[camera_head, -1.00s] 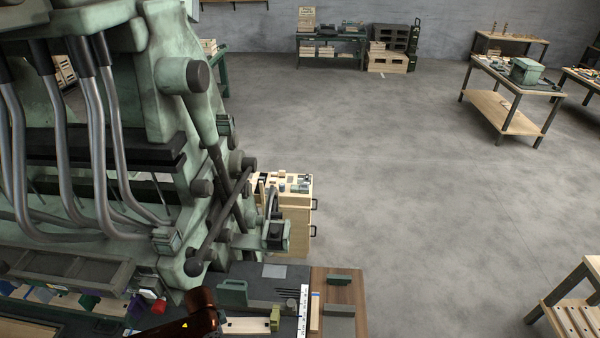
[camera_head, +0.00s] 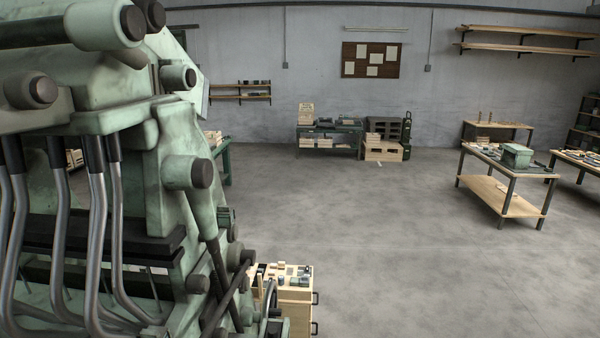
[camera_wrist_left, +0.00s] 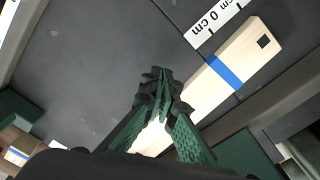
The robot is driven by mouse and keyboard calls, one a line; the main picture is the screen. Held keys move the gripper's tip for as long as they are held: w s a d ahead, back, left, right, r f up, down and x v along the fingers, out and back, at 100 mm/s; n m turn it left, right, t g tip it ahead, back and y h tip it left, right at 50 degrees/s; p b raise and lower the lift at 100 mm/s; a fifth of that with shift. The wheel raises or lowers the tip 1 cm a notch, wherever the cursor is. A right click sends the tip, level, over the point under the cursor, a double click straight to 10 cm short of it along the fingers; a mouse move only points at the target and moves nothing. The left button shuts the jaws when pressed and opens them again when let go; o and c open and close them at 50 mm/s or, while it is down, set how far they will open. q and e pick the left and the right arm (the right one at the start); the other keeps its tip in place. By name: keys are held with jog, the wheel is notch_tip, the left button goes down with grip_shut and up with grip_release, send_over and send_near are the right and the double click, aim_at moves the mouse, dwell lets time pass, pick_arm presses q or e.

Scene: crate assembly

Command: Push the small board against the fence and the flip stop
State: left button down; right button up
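In the left wrist view, the small board (camera_wrist_left: 245,56), pale wood with a blue band and a dark square near one end, lies diagonally on the dark bench surface. My left gripper (camera_wrist_left: 163,76) has its dark green fingers together at the tips, beside and over the board's near part, with nothing visible between them. I cannot tell whether they touch the board. A long grey-beige strip (camera_wrist_left: 289,94), perhaps the fence, runs along the board's right side. A dark green block (camera_wrist_left: 246,154) sits by the strip; I cannot tell if it is the flip stop. My right gripper is not in view.
A white ruler marked 0 cm (camera_wrist_left: 215,20) lies beside the board. Another green block (camera_wrist_left: 18,112) is at the left. In the head view, a large green machine (camera_head: 130,170) fills the left, a wooden drawer cabinet (camera_head: 296,302) stands beside it, and open floor lies right.

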pick_arm(q)
jog(key=shift+f, duration=0.1)
dwell(0.5)
jog(key=shift+f+b, duration=0.45)
jog(key=shift+f, duration=1)
jog(key=shift+r+p, duration=0.25)
jog(key=shift+p, duration=0.45)
jog(key=shift+w+d+b, duration=0.1)
jog(key=shift+w+d, duration=0.3)
jog(key=shift+w, duration=0.65)
jog(key=shift+w+d+b, duration=0.1)
jog(key=shift+w+d, duration=0.35)
jog(key=shift+w, duration=0.55)
jog(key=shift+w+d+b, duration=0.1)
jog(key=shift+w+d, duration=0.3)
jog(key=shift+w, duration=0.65)
jog(key=shift+r, duration=0.1)
